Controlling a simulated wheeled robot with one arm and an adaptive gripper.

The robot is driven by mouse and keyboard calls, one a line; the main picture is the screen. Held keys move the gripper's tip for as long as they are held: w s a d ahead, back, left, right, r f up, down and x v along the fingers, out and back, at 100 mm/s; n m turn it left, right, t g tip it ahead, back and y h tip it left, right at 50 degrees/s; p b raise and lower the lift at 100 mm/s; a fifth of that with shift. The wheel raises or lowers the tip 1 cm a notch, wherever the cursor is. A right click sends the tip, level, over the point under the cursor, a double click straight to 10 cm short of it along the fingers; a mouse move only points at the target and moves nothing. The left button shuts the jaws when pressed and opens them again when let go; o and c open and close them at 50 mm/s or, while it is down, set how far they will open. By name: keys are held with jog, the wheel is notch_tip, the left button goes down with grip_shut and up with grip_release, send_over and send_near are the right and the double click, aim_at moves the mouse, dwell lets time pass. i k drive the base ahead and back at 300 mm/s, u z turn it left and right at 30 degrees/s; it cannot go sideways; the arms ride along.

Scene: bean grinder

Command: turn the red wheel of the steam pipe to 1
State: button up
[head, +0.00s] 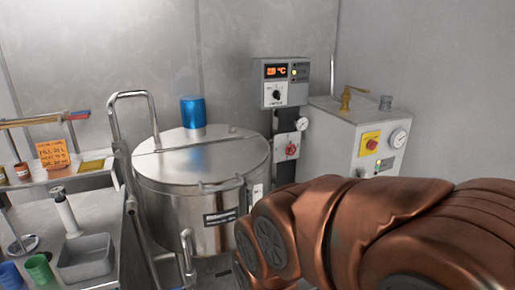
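A small red wheel or knob (291,149) sits on a pale plate below the control box, just right of the steel kettle. A round gauge (302,124) is beside it, at its upper right. The markings around the red part are too small to read, so its setting cannot be told. My copper-coloured arm fills the lower right, in front of and below the red part. My gripper is not visible, and nothing is seen touching the red part.
A lidded steel kettle (165,178) with a blue cylinder (193,111) on top stands centre left, beside a tubular rail (113,122). A control box (285,82) is above the red part. A grey steam unit (330,140) stands right. A cluttered bench (98,207) is left.

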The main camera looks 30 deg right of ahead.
aim_at(289, 147)
jog(key=i, duration=0.6)
jog(key=z, duration=0.65)
jog(key=i, duration=0.7)
jog(key=z, duration=0.05)
